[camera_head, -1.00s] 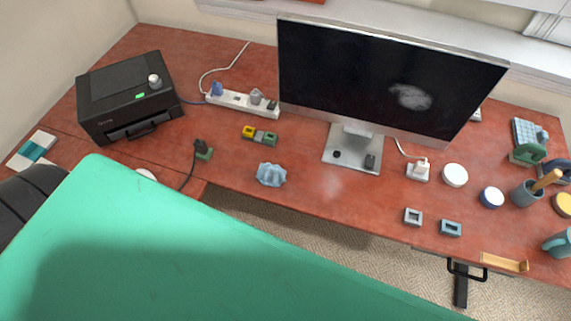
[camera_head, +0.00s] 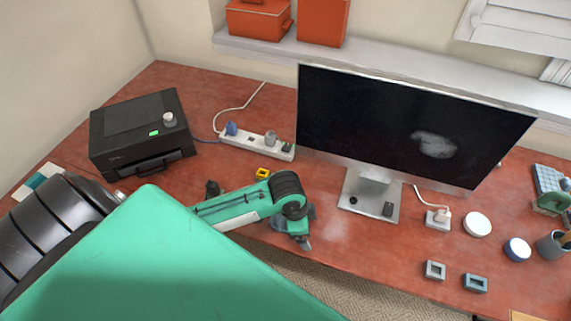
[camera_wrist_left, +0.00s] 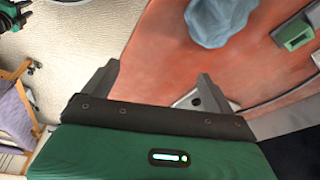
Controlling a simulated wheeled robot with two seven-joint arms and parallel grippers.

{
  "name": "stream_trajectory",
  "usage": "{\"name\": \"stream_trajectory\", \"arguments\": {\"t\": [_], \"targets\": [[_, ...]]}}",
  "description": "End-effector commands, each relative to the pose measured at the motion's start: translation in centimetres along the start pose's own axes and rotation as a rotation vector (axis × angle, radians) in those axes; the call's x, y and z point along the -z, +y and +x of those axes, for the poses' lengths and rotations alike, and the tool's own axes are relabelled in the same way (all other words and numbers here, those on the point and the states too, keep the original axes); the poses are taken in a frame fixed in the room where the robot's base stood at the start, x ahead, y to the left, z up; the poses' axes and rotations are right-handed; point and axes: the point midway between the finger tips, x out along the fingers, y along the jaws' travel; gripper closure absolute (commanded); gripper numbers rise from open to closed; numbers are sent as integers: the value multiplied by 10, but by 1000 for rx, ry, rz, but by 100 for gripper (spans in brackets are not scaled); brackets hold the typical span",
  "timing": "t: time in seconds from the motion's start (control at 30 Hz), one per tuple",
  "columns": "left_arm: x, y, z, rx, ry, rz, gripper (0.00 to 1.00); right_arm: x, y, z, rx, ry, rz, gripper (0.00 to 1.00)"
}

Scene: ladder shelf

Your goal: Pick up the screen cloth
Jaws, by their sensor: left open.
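The screen cloth (camera_wrist_left: 215,20) is a crumpled light-blue cloth on the red-brown desk, at the top of the left wrist view. In the head view it is mostly hidden behind my left gripper (camera_head: 303,240); only a bluish edge shows beside it. My left gripper (camera_wrist_left: 155,82) is open, with its two fingers apart and nothing held between them. In the wrist view the cloth lies beyond the fingertips, up and to the right, and does not touch them.
The monitor (camera_head: 410,125) stands right of my left gripper, on a silver base (camera_head: 355,205). A power strip (camera_head: 257,146) and yellow block (camera_head: 263,173) lie behind the arm; the printer (camera_head: 140,130) is at left.

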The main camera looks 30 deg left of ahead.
Motion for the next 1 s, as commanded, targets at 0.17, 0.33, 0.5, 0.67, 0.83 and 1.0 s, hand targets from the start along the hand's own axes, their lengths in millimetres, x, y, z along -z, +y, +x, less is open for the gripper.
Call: {"name": "stream_trajectory", "arguments": {"t": [0.17,0.33,0.5,0.67,0.83,1.0], "targets": [[-11,-37,-26,-22,-108,181,11,0,-2,3,2,0,1,64],[-28,-62,-48,-54,-200,275,11,0,-4,4,4,1,2,64],[-39,-73,-59,-76,-246,310,11,0,-6,4,6,0,3,64],[-44,-73,-46,-83,-253,312,11,0,-7,2,7,0,4,64],[-53,-71,-13,-83,-252,311,11,0,-7,-2,7,0,3,64],[-59,-70,13,-81,-251,312,11,0,-6,-5,6,0,3,64]]}}
